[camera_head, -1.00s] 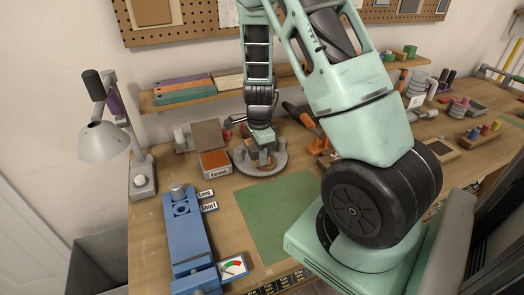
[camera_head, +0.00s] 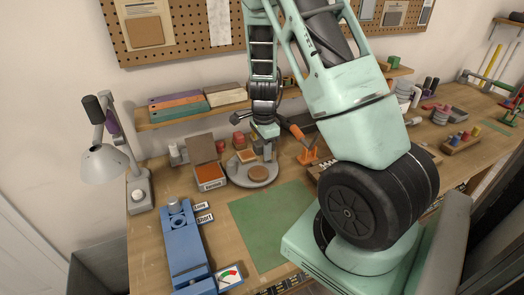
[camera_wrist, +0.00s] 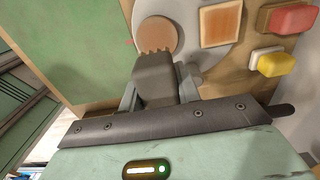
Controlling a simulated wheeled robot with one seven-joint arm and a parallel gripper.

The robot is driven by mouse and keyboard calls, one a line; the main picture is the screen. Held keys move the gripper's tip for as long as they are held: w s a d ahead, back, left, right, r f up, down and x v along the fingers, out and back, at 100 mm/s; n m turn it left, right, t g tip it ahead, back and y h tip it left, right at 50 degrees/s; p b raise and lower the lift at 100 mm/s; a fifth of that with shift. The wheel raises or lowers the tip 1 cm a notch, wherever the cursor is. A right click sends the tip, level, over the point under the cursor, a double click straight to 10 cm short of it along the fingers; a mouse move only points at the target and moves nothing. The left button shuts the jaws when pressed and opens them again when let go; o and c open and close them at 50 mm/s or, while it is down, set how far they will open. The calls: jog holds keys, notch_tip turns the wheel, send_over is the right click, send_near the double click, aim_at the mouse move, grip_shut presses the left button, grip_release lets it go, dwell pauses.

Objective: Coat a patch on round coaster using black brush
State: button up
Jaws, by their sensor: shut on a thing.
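My gripper (camera_wrist: 160,90) is shut on a dark brush (camera_wrist: 156,78) with a jagged bristle end. In the wrist view, the bristle end overlaps the near edge of the round brown coaster (camera_wrist: 158,33); I cannot tell whether they touch. The round coaster (camera_head: 258,173) lies on a grey round tray (camera_head: 270,180), beside a square orange-brown coaster (camera_head: 246,156). The square coaster also shows in the wrist view (camera_wrist: 221,23). In the head view, my gripper (camera_head: 267,135) is above the back right of the tray, and the brush is hard to make out.
An open box (camera_head: 211,184) with orange contents stands left of the tray. Red and yellow blocks (camera_wrist: 277,63) lie beside the tray in the wrist view. A green mat (camera_head: 268,225) lies clear in front. A blue device (camera_head: 190,245) and a lamp (camera_head: 105,160) stand left.

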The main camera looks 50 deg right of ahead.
jog(key=shift+r+p, duration=0.8)
jog(key=shift+r, duration=0.45)
